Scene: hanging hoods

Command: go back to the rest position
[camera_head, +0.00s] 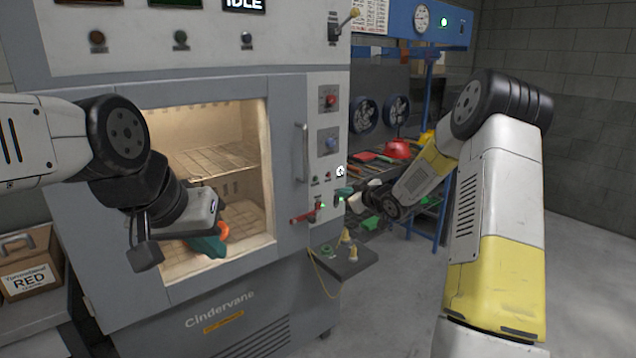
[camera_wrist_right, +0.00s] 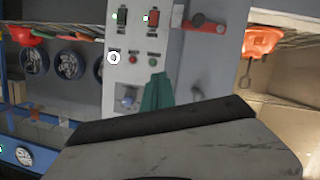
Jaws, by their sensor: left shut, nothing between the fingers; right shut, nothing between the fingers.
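My left gripper (camera_head: 210,246), with teal fingertips, is in front of the lit, open chamber of the grey Cindervane cabinet (camera_head: 215,318). Its fingers are shut and hold nothing. My right gripper (camera_head: 343,193) is in front of the cabinet's right-hand control panel, its green fingers shut and empty. In the right wrist view its green fingers (camera_wrist_right: 157,92) show together before the panel (camera_wrist_right: 138,75). How far the fingertips are from the panel is hard to tell.
An orange object (camera_head: 222,230) shows behind my left gripper. A red-handled lever (camera_head: 303,216) and a vertical handle (camera_head: 304,152) stick out from the cabinet. A small side shelf (camera_head: 345,263) juts out below. A rack with a red helmet (camera_head: 398,150) stands behind. Floor at right is clear.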

